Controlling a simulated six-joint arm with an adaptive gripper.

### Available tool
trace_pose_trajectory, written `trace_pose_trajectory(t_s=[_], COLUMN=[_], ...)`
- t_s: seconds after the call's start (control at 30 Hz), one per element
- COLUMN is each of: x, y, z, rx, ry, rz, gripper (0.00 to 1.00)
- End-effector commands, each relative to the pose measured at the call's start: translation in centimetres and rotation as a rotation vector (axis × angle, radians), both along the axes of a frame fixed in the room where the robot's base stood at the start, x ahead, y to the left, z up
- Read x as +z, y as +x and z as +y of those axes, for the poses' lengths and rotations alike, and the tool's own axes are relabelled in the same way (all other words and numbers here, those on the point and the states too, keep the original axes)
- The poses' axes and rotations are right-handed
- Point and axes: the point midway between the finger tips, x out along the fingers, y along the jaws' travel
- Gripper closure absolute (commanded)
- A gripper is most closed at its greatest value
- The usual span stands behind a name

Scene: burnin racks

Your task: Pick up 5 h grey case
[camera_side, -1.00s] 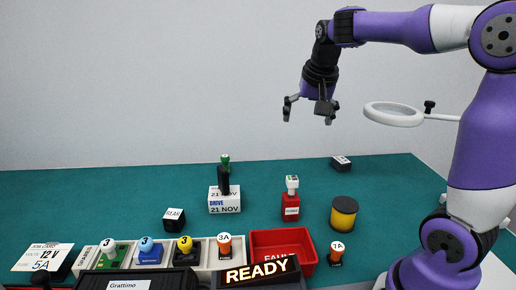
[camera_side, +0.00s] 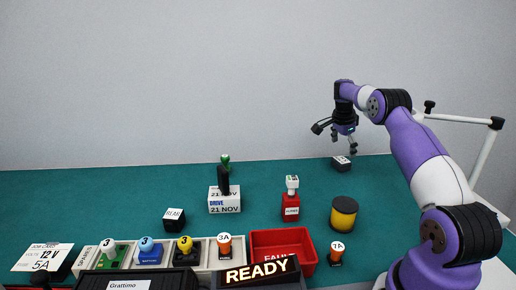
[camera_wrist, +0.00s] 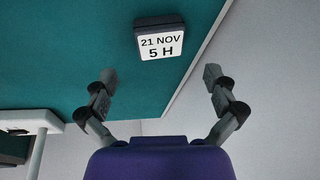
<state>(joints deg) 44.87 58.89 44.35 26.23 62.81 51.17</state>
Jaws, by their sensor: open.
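The 5 h grey case (camera_wrist: 162,38) lies on the green mat near its edge in the wrist view, with a white label reading "21 NOV 5 H". In the side view it is the small dark case (camera_side: 341,163) at the back right of the mat. My gripper (camera_side: 334,140) is just above and a little left of the case in the side view. In the wrist view my gripper (camera_wrist: 158,82) has its fingers wide apart with nothing between them, and the case shows beyond the fingertips. No contact with the case shows.
A yellow and black cylinder (camera_side: 343,213) and a red block (camera_side: 291,203) stand nearer the front. A white box (camera_side: 224,201) labelled "DRIVE 21 NOV" stands at the middle. A white jointed stand (camera_side: 484,155) rises at the right.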

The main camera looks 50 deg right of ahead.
Motion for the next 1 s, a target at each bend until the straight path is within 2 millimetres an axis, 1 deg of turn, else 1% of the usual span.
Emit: trace_pose_trajectory(t_s=[0.3, 0.4, 0.6, 0.63, 0.67, 0.7, 0.73, 0.77, 0.8, 1.0], x=[-4.5, -5.1, -5.1, -5.1, -5.1, -5.1, -5.1, -5.1, -5.1, -5.2], y=[0.1, 0.2, 0.2, 0.2, 0.2, 0.2, 0.2, 0.2, 0.2, 0.1], z=[-0.9, -1.0, -1.1, -1.1, -1.1, -1.1, -1.1, -1.0, -1.0, -1.0], rx=[0.002, 0.003, 0.003, 0.003, 0.003, 0.003, 0.003, 0.003, 0.003, 0.004], ry=[0.002, 0.002, 0.0, 0.0, 0.0, 0.0, 0.0, 0.001, 0.001, 0.002], rz=[0.002, 0.0, 0.0, 0.0, 0.0, 0.0, 0.0, 0.0, 0.0, 0.001], gripper=[0.0, 0.0, 0.0, 0.1, 0.25, 0.45, 0.6, 0.71, 0.72, 0.73])
